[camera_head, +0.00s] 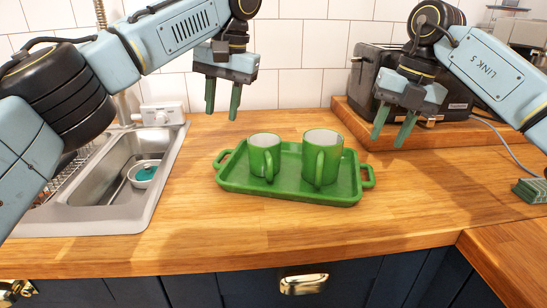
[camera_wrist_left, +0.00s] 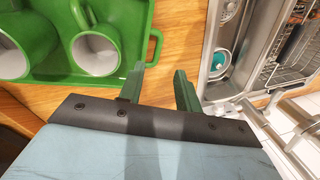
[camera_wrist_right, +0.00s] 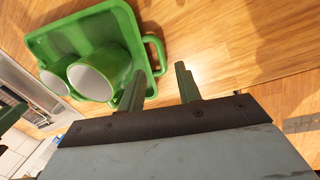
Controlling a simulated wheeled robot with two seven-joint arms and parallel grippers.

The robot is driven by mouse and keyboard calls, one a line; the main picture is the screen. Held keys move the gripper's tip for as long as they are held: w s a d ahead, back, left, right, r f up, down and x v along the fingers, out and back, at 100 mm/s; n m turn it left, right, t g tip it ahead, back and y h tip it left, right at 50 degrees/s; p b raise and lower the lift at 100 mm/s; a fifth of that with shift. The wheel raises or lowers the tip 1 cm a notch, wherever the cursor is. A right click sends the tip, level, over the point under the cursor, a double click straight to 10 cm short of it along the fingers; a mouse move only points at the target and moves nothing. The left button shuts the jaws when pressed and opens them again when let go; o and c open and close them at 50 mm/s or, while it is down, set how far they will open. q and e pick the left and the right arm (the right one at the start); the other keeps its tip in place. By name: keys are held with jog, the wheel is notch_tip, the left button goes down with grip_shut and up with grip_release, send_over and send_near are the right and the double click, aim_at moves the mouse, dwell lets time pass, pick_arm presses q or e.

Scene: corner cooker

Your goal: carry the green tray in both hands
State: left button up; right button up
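The green tray (camera_head: 290,190) lies flat on the wooden counter, with a loop handle at its left end and another at its right end. Two green mugs stand upright on it, a smaller one (camera_head: 264,157) at left and a larger one (camera_head: 322,158) at right. My left gripper (camera_head: 222,97) is open and empty, above and behind the tray's left end; its view shows the left handle (camera_wrist_left: 154,47) beyond the fingers. My right gripper (camera_head: 393,132) is open and empty, above and behind the right end; the right handle (camera_wrist_right: 155,54) shows past its fingers.
A steel sink (camera_head: 115,190) with a small bowl (camera_head: 145,174) is at left. A black toaster (camera_head: 385,85) stands on a raised wooden board (camera_head: 425,135) at back right. A green sponge-like block (camera_head: 531,190) lies at far right. The counter in front of the tray is clear.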

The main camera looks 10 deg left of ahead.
jog(key=r, duration=0.3)
jog(key=shift+d+r, duration=0.25)
jog(key=shift+d, duration=0.1)
